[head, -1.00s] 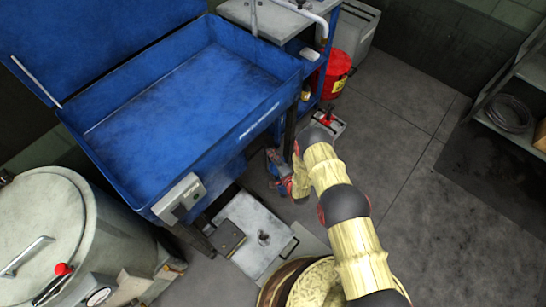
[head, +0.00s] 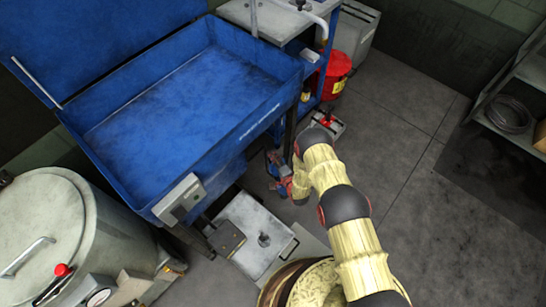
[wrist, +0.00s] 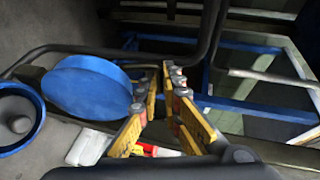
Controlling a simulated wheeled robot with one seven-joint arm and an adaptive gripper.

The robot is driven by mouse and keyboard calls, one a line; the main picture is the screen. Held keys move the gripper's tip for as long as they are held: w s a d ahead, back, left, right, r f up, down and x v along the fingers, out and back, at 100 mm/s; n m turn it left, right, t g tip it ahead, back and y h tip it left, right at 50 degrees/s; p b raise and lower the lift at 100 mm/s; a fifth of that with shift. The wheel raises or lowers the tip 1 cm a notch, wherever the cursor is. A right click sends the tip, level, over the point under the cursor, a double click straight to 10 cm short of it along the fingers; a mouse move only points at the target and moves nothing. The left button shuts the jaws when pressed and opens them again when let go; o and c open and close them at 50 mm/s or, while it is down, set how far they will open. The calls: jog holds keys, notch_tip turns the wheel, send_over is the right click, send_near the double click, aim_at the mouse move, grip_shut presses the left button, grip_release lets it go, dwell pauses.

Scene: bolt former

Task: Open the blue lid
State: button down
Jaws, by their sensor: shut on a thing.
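A round blue lid (wrist: 88,88) shows in the wrist view, left of my gripper's fingers. My gripper (wrist: 172,76) has its yellow fingers close together beside the lid's right edge. It is shut on the lid's edge side, though the exact point of contact is hard to see. A blue-rimmed round opening with a grey inside (wrist: 18,117) lies at the far left of that view. In the head view my gripper (head: 279,170) is low beside the blue wash basin, and the arm partly hides it. The round lid cannot be clearly made out there.
The large blue basin (head: 283,100) stands at the left with its big flat cover raised. A red bucket (head: 338,72) is on the floor behind my arm. A grey drum (head: 60,215) is at left and a shelf (head: 520,95) at right.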

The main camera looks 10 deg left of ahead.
jog(key=shift+f, duration=0.1)
dwell(0.3)
jog(key=s+d, duration=0.1)
jog(key=d, duration=0.1)
jog(key=shift+s+d+p, duration=0.3)
jog(key=shift+s, duration=0.05)
jog(key=c, duration=2.2)
grip_release()
jog(key=shift+c, duration=0.2)
jog(key=shift+o, duration=1.2)
jog(key=shift+o, duration=0.2)
jog(key=v, duration=1.2)
